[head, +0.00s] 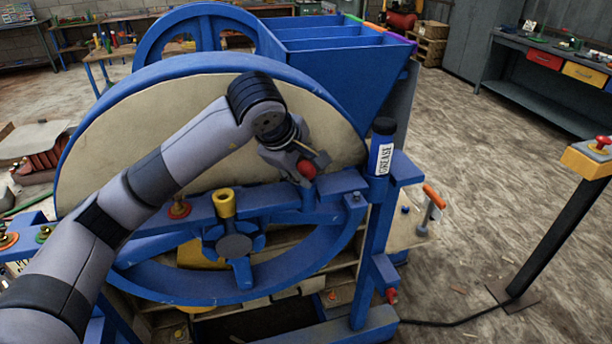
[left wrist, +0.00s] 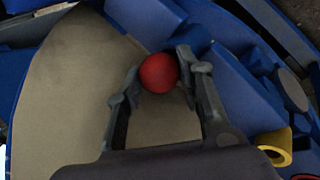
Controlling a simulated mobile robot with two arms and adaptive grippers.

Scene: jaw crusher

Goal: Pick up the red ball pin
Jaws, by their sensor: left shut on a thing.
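The red ball pin (left wrist: 158,73) shows its round red head between the two fingers of my left gripper (left wrist: 152,78) in the left wrist view. My left gripper is shut on it. In the head view the red ball (head: 306,169) is at the tip of my left gripper (head: 300,165), in front of the cream flywheel face and just above the blue frame beam. The pin's shaft is hidden, so I cannot tell whether it touches the frame. My right gripper is not in view.
The blue crusher flywheel (head: 330,107) stands close behind my gripper. A yellow cylinder (head: 224,203) sits on the beam to the left. A blue grease tube (head: 381,147) stands upright to the right. A post with a red button (head: 602,143) is at far right, with open floor between.

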